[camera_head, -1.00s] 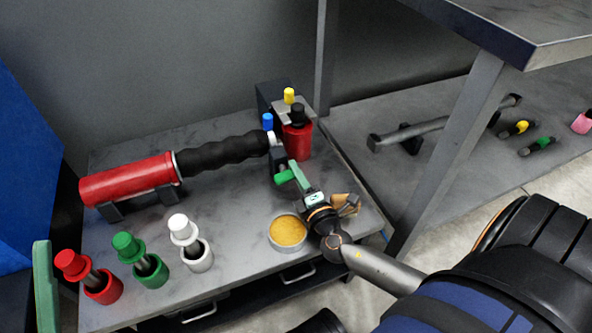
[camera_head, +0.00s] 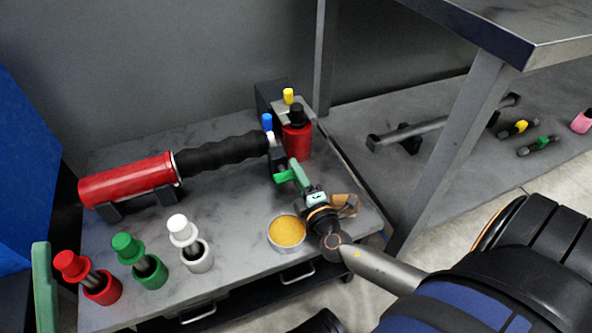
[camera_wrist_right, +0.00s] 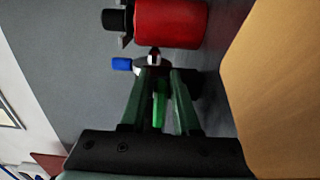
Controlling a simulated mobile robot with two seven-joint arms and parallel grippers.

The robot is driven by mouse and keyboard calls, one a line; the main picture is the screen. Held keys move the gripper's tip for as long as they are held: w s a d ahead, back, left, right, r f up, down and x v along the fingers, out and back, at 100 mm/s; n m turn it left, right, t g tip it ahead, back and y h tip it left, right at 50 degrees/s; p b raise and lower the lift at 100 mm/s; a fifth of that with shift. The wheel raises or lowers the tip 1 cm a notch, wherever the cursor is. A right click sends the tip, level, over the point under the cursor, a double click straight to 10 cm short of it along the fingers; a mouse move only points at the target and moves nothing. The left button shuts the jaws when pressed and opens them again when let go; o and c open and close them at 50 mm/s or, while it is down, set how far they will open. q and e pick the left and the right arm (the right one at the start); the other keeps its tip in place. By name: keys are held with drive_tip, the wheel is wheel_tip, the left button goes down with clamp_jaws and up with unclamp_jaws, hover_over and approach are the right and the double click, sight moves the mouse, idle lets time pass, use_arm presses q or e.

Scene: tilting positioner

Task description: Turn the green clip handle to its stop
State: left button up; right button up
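The bright green clip handle (camera_head: 283,177) sticks out below the dark clip (camera_head: 277,157) at the right end of the black corrugated hose. In the right wrist view the green handle (camera_wrist_right: 159,104) lies between the two darker green fingers of my right gripper (camera_wrist_right: 164,82). Gaps show on both sides of the handle, so the fingers stand apart around it. In the head view my right gripper (camera_head: 297,175) reaches in from the lower right, its fingers beside the handle and partly hiding it. My left gripper is not in view.
A red cylinder (camera_head: 125,180) lies on a cradle at the left. Red (camera_head: 103,290), green (camera_head: 151,274) and white (camera_head: 197,257) cups stand along the front. A dish of yellow grains (camera_head: 287,231) is close to my right gripper. A red bottle (camera_head: 297,142) stands behind the clip.

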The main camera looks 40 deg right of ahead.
drive_tip(key=shift+o, duration=1.3)
drive_tip(key=shift+s+f, duration=0.1)
drive_tip(key=shift+a, duration=0.1)
drive_tip(key=p+v, duration=0.1)
drive_tip(key=v, duration=1.1)
drive_tip(key=shift+s, duration=0.25)
drive_tip(key=shift+s, duration=0.1)
